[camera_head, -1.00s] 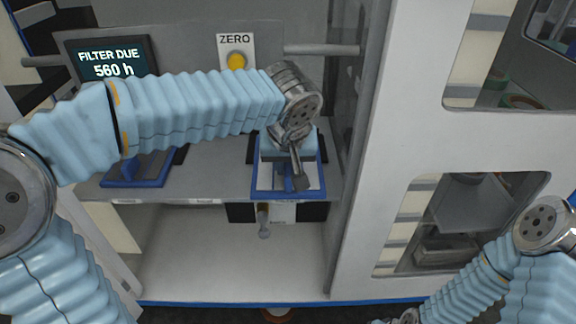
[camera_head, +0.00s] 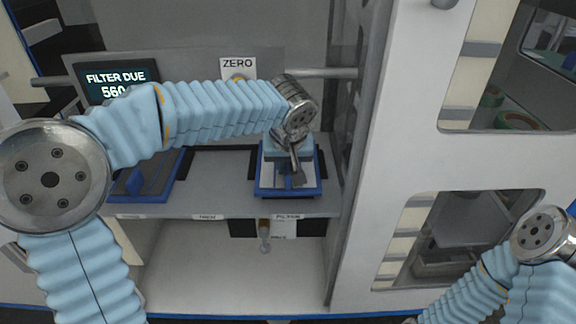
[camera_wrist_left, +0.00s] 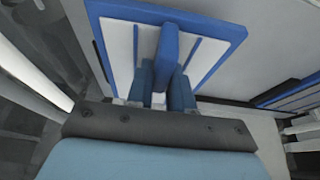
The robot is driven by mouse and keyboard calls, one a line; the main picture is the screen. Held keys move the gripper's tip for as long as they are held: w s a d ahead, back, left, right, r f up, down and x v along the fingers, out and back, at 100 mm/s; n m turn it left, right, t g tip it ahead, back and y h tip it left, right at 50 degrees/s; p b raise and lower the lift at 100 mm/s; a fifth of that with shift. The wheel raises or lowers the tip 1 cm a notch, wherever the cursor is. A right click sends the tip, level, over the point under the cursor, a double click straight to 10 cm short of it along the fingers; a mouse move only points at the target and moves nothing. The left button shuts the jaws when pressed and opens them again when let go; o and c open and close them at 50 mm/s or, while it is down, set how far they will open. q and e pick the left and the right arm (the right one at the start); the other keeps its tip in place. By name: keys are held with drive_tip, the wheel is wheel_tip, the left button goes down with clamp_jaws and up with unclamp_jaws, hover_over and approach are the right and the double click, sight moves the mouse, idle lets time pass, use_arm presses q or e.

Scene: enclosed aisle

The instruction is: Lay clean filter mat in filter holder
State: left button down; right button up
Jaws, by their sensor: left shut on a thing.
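A white panel, seemingly the clean filter mat (camera_wrist_left: 120,45), lies within a blue rectangular frame (camera_head: 260,188) at the right end of the shelf. The frame's blue rim also shows in the left wrist view (camera_wrist_left: 228,42). A blue upright grip (camera_wrist_left: 168,45) stands on the panel. My left gripper (camera_head: 296,172) reaches down over it, and its fingers are shut on this grip. The wrist hides part of the panel and frame, so I cannot tell whether the panel is fully seated. My right arm enters at lower right; its gripper is out of view.
Another blue-framed piece (camera_head: 172,185) with a blue grip sits left on the grey shelf (camera_head: 222,180), partly behind my left arm. A bar (camera_head: 330,72) crosses behind. A small knob (camera_head: 264,238) hangs below the shelf. A white pillar (camera_head: 385,150) stands right.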

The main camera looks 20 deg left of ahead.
use_arm(q)
drive_tip(key=shift+w+f+b, duration=0.1)
drive_tip(key=shift+f+b, duration=0.45)
drive_tip(key=shift+f, duration=0.2)
drive_tip(key=shift+f+b, duration=0.4)
drive_tip(key=shift+b, duration=0.05)
drive_tip(key=c, duration=0.9)
unclamp_jaws()
drive_tip(key=shift+r, duration=0.1)
drive_tip(key=p+v, duration=0.1)
drive_tip(key=v, duration=1.2)
drive_tip(key=shift+s+r+p, duration=0.2)
drive_tip(key=shift+r+p, duration=0.05)
drive_tip(key=shift+p, duration=0.05)
